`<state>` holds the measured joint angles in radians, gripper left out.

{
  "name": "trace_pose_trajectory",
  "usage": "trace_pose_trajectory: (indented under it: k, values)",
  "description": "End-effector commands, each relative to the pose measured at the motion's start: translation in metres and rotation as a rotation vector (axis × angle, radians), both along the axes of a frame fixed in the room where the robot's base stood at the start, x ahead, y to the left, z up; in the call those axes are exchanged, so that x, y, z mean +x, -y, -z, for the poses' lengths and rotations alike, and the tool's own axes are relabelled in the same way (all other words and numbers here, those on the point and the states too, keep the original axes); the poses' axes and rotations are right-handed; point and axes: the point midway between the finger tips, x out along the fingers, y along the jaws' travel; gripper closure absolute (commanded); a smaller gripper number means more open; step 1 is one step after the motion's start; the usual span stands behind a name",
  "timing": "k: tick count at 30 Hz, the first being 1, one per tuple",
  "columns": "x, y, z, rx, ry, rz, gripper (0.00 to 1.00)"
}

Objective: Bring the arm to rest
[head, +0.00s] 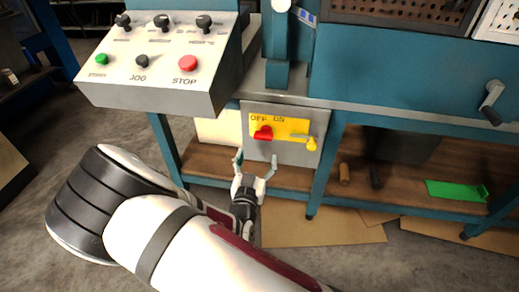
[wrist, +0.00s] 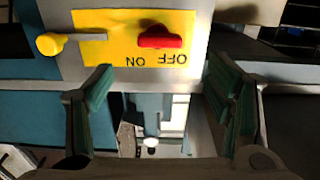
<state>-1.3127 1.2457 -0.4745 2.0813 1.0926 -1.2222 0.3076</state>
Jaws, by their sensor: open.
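My arm reaches up from the bottom of the head view, and my gripper (head: 256,160) is open and empty in front of the machine, just below the switch box (head: 284,154). In the wrist view my gripper (wrist: 160,100) shows its two fingers wide apart with nothing between them. The yellow OFF/ON plate (head: 285,126) carries a red switch handle (head: 263,133) at its OFF side. The red handle (wrist: 160,37) shows beyond the fingers, apart from them.
A control panel (head: 160,88) with knobs and green and red buttons stands at the upper left. The blue bench frame (head: 328,170) has a lower shelf with a green piece (head: 455,190) on it. A crank (head: 491,100) juts out at right. Cardboard (head: 325,226) lies on the floor.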

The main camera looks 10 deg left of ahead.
Motion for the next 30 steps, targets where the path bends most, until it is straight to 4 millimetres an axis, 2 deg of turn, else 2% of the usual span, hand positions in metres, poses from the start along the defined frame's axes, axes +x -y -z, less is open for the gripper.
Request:
trace_pose_trajectory:
  k: [6,21,26,30]
  values:
    - [-0.009,0.000,-0.001,0.000,0.001,0.000,0.27]
    - [-0.007,0.002,-0.001,0.007,-0.015,0.008,0.27]
    - [0.005,0.013,-0.002,0.069,-0.145,0.060,0.27]
    - [0.014,0.027,-0.006,0.161,-0.346,0.112,0.27]
